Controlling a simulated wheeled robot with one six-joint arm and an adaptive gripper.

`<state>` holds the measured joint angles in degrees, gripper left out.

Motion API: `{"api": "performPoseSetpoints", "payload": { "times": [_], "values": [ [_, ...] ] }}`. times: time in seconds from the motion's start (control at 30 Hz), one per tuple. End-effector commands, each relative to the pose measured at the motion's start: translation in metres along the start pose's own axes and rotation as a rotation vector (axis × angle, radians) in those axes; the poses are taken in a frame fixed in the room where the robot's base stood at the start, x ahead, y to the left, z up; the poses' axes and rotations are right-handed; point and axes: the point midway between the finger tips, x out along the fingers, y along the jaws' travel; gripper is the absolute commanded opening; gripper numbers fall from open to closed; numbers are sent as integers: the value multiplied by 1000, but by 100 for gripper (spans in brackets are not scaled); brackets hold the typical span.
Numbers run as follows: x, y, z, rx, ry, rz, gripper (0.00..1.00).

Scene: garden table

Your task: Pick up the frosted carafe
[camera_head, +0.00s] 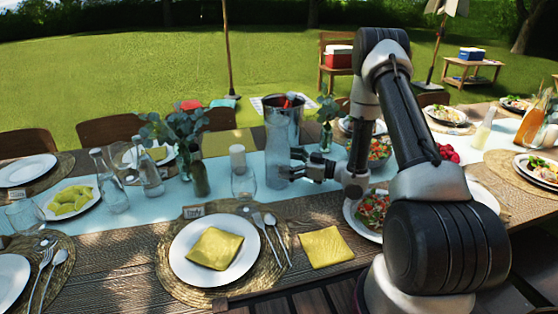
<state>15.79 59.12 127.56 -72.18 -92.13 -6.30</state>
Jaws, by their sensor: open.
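The frosted carafe (275,160) looks like a tall, translucent blue-grey vessel. It stands upright on the light blue table runner, in front of a metal bucket. My gripper (291,165) is level, pointing left, with its fingertips at the carafe's right side. The gripper is open. Whether the fingers touch the carafe or reach around it, I cannot tell. The carafe's right edge is partly covered by the fingertips.
The metal bucket (290,112) stands close behind the carafe. A clear glass (244,183), a white candle (237,157) and a dark bottle (200,178) stand to its left. In front is a plate (185,262) with a yellow napkin. A salad plate (355,222) lies below my wrist.

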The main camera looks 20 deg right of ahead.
Motion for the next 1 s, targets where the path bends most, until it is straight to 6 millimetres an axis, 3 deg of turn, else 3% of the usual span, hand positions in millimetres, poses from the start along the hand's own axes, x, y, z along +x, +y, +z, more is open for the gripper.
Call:
{"api": "performPoseSetpoints", "payload": {
  "times": [0.2, 0.43, 0.87, 1.0],
  "values": [
    [28, -1, 0, 0, -1, -2, 100],
    [30, 0, 0, 0, -1, 0, 100],
    [30, -1, 0, 0, -1, 0, 24],
    [30, 0, -1, -2, 1, 0, 23]
  ]
}}
